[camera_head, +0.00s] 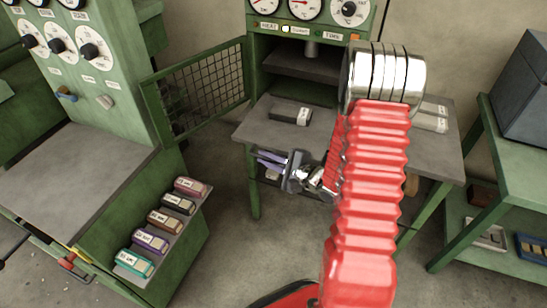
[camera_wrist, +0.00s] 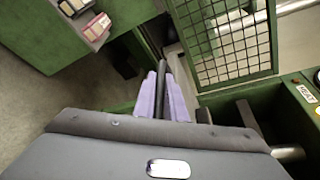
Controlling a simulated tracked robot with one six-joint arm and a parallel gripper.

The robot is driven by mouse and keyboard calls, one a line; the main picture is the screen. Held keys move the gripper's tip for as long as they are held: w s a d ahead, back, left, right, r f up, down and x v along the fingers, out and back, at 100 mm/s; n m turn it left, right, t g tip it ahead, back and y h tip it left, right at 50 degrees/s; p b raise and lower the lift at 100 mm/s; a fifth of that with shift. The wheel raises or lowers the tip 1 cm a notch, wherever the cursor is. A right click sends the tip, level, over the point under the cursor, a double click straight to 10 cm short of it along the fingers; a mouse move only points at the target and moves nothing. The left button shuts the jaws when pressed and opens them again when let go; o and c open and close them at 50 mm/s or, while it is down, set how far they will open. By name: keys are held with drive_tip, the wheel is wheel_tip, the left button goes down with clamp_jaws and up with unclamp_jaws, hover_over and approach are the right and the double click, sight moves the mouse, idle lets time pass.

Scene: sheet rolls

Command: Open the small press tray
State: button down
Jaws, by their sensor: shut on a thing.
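The green press with gauges (camera_head: 310,27) stands at the back centre. Its wire mesh gate (camera_head: 200,90) is swung open to the left. A flat grey plate (camera_head: 300,66), perhaps the tray, shows in the opening; I cannot tell how far out it is. My gripper (camera_head: 268,160) shows just below the front edge of the grey table (camera_head: 325,145), its purple fingers pointing left. In the wrist view the fingers (camera_wrist: 166,98) are shut on a thin dark bar (camera_wrist: 160,78). I cannot tell whether this bar belongs to the tray. The mesh gate (camera_wrist: 222,40) is close beyond it.
A dark box (camera_head: 291,115) lies on the table. A side rack with several labelled rolls (camera_head: 165,220) stands at the lower left, beside a dial cabinet (camera_head: 85,60). A green shelf unit (camera_head: 490,180) is at the right. My red arm hides part of the table.

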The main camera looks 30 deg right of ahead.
drive_tip(key=shift+s+a+f, duration=0.25)
drive_tip(key=shift+s, duration=0.15)
drive_tip(key=c, duration=2.2)
unclamp_jaws()
drive_tip(key=o, duration=0.4)
drive_tip(key=shift+w+r, duration=0.1)
drive_tip(key=shift+r, duration=0.05)
drive_tip(key=v, duration=1.3)
drive_tip(key=shift+s+d+r, duration=0.1)
drive_tip(key=shift+s+d, duration=0.05)
drive_tip(key=shift+s, duration=0.2)
